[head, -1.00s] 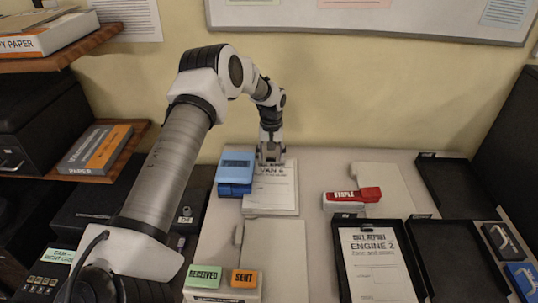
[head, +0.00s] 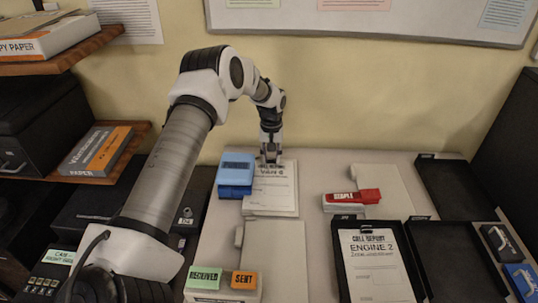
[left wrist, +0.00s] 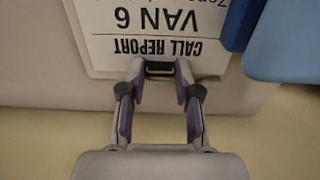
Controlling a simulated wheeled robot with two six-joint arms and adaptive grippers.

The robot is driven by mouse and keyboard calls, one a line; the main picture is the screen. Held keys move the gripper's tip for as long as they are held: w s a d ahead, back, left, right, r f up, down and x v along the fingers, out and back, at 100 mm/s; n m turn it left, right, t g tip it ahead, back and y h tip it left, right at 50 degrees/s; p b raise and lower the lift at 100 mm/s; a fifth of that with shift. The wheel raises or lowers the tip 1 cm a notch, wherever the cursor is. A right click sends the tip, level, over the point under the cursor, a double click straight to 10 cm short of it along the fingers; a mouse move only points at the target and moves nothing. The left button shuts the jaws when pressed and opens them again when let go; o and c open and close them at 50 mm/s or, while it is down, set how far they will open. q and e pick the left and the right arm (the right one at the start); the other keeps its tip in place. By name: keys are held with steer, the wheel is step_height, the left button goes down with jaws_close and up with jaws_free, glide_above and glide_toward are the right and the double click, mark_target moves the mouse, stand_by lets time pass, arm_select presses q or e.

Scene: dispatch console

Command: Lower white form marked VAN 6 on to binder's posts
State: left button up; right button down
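The white form marked VAN 6 (head: 271,190) lies flat, or nearly so, at the back of the desk. In the left wrist view the form (left wrist: 150,22) appears upside down with a black tab (left wrist: 160,68) at its top edge. My left gripper (head: 270,160) is above that edge; in the wrist view its fingertips (left wrist: 160,72) close on both sides of the tab. A cream board shows around the form's edge (left wrist: 78,40). I cannot tell whether form and board touch. No binder posts are visible. My right gripper is not in view.
A blue box (head: 236,172) stands close to the form's left side. A pale folder (head: 275,262) lies in front. A red stapler (head: 353,196), black trays (head: 456,255) and the ENGINE 2 form (head: 378,270) are to the right. The wall is close behind.

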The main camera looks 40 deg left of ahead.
mark_target(285, 162)
arm_select(q)
steer(key=shift+p, duration=0.3)
stand_by(0.5)
steer(key=shift+w+d+b, duration=0.55)
steer(key=shift+w+d, duration=1)
steer(key=shift+d, duration=0.3)
step_height(285, 162, up, 8)
steer(key=p, duration=0.6)
steer(key=shift+f, duration=0.2)
